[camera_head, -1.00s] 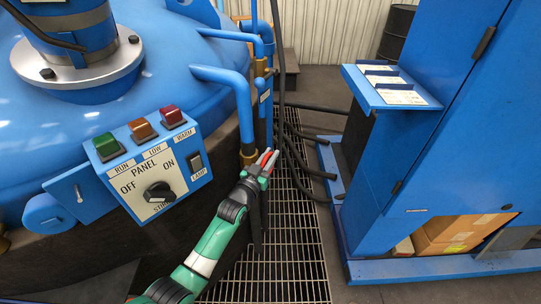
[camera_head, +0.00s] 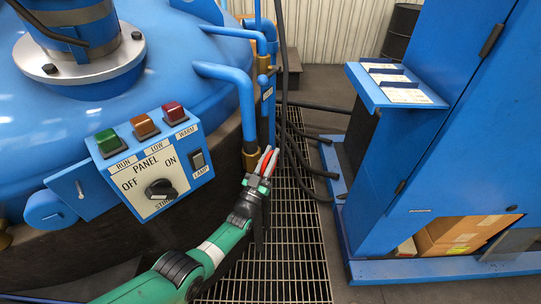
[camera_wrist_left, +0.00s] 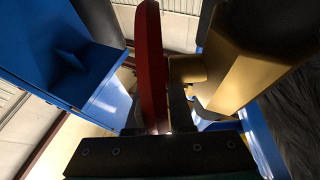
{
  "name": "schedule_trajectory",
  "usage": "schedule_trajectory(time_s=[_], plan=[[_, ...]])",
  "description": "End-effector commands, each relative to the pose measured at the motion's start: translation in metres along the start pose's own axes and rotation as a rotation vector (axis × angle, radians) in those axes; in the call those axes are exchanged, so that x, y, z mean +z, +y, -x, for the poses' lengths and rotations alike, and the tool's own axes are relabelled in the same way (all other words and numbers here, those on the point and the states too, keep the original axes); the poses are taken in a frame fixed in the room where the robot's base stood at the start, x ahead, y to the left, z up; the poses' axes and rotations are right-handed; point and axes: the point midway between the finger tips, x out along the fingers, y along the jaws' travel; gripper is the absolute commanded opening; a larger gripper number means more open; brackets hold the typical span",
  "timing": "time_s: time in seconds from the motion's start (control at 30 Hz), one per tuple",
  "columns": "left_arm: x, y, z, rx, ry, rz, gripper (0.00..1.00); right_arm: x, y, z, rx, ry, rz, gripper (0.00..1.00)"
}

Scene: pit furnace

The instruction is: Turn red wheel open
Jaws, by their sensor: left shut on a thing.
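The red wheel (camera_head: 268,161) shows as a small red rim beside the brass valve fitting (camera_head: 250,158) at the lower end of a blue pipe. In the left wrist view the red wheel (camera_wrist_left: 151,65) is seen edge-on, standing upright between my fingers, with the brass valve body (camera_wrist_left: 245,65) to its right. My left gripper (camera_head: 264,166) is shut on the wheel's rim. The fingers hide part of the wheel, and its turn angle cannot be told. My right gripper is not in view.
A blue furnace (camera_head: 165,60) with a control panel (camera_head: 155,175) stands left of my arm. Black hoses (camera_head: 288,130) hang close to the right of the wheel, over a floor grating (camera_head: 285,245). A blue cabinet (camera_head: 430,150) stands farther right.

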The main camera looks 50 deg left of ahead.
Motion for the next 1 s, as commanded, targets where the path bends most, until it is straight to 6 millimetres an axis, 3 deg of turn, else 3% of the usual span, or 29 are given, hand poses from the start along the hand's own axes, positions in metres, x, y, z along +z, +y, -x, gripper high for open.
schedule_trajectory(time_s=[0.07, 0.1, 0.23, 0.53, 0.67, 1.0], plan=[[0.002, 0.0, 0.001, 0.0, -0.005, 0.0, 0.0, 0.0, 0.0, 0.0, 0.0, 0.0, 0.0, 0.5], [0.002, 0.0, 0.001, 0.0, -0.005, 0.0, 0.25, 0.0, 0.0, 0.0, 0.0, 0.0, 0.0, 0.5], [0.001, 0.0, 0.001, 0.0, -0.004, 0.0, 0.49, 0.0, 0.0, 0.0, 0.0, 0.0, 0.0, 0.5], [0.0, 0.0, 0.001, 0.0, -0.003, 0.0, 0.5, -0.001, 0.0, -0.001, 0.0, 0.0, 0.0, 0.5], [-0.001, 0.0, 0.012, 0.0, -0.004, 0.0, 0.5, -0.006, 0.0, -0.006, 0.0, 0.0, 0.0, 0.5], [-0.001, 0.0, 0.089, 0.0, -0.006, 0.0, 0.5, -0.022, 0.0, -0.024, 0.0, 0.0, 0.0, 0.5]])
